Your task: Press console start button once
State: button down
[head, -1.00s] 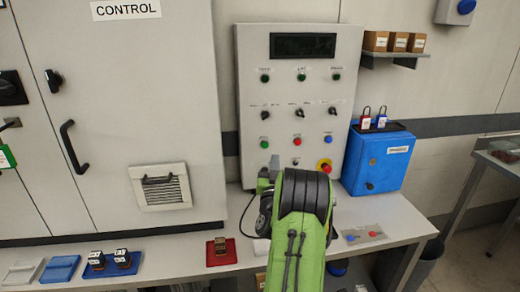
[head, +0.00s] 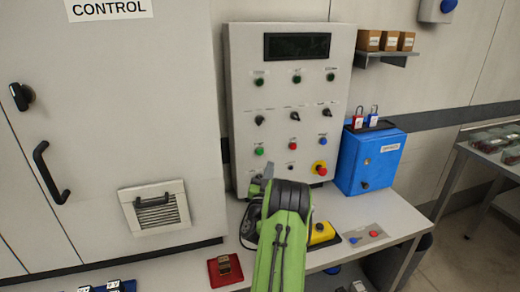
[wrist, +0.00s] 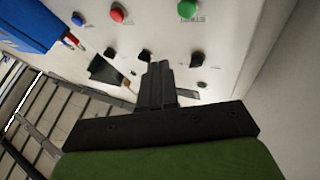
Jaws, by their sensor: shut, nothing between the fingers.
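The console (head: 240,80) is an upright light grey panel with a dark display at the top. Below the display are a row of small green lights or buttons, a row of black knobs, then a green button (head: 259,151), a red button (head: 293,146) and a blue button (head: 323,140). Labels are too small to read, so I cannot tell which is start. In the wrist view, seen upside down, the green button (wrist: 187,9) and red button (wrist: 117,14) lie beyond my gripper (wrist: 159,66). My gripper is shut and empty, apart from both buttons. My arm mostly hides it in the head view.
A red and yellow emergency stop (head: 320,168) sits at the panel's lower right. A blue box (head: 368,160) with padlocks stands right of it. A yellow device (head: 321,233) and red pad (head: 225,270) lie on the bench. The control cabinet (head: 90,100) is at left.

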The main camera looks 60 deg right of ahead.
aim_at(260, 152)
jog(key=shift+w+d+p, duration=2.25)
jog(key=shift+w+d, duration=0.05)
jog(key=shift+w+d, duration=0.1)
jog(key=shift+w+d, duration=0.2)
dwell(0.3)
jog(key=shift+w+d+r, duration=0.1)
jog(key=shift+w+d, duration=0.2)
dwell(0.6)
jog(key=shift+s+a, duration=0.6)
